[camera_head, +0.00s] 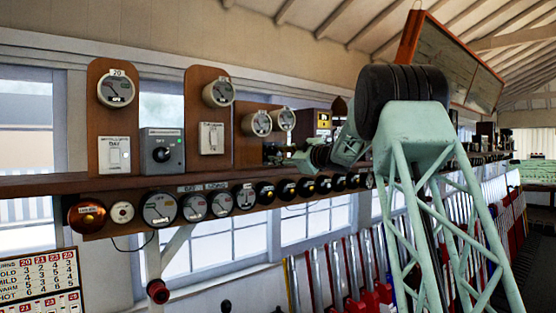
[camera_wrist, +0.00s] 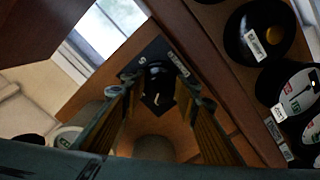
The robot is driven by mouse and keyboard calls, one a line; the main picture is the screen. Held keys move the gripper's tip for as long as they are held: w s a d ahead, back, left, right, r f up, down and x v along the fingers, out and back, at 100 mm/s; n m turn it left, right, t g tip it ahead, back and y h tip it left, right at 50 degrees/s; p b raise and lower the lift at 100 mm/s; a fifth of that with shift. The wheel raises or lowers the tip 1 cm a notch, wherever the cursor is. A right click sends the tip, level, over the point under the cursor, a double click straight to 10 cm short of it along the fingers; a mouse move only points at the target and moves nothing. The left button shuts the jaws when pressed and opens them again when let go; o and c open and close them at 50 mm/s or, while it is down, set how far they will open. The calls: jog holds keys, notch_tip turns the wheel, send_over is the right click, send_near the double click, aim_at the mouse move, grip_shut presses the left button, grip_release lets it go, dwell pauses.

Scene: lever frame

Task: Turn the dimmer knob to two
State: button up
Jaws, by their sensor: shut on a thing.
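In the wrist view, the black dimmer knob (camera_wrist: 156,74) stands on a dark plate (camera_wrist: 134,66) with small pale labels. A short white mark shows on the knob's dark face; I cannot read the setting it points at. My gripper (camera_wrist: 158,92) has its two long fingers on either side of the knob and is shut on it. In the head view, my gripper (camera_head: 290,158) is at the shelf, right of the round gauges. The held knob is not clear there, as it is small and partly behind my gripper.
A grey box with a black knob (camera_head: 161,154) stands on the wooden shelf (camera_head: 60,188) at left. Gauges on brown boards (camera_head: 112,80) flank it. Several dials (camera_head: 160,209) line the shelf's front. Upright levers (camera_head: 315,280) stand below. In the wrist view, black round instruments (camera_wrist: 260,32) are close at right.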

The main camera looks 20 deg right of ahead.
jog(key=shift+n+b, duration=0.6)
jog(key=shift+n, duration=0.6)
jog(key=shift+n+b, duration=0.7)
jog(key=o, duration=1.8)
jog(key=shift+f, duration=0.1)
jog(key=shift+c, duration=0.2)
jog(key=shift+s, duration=0.2)
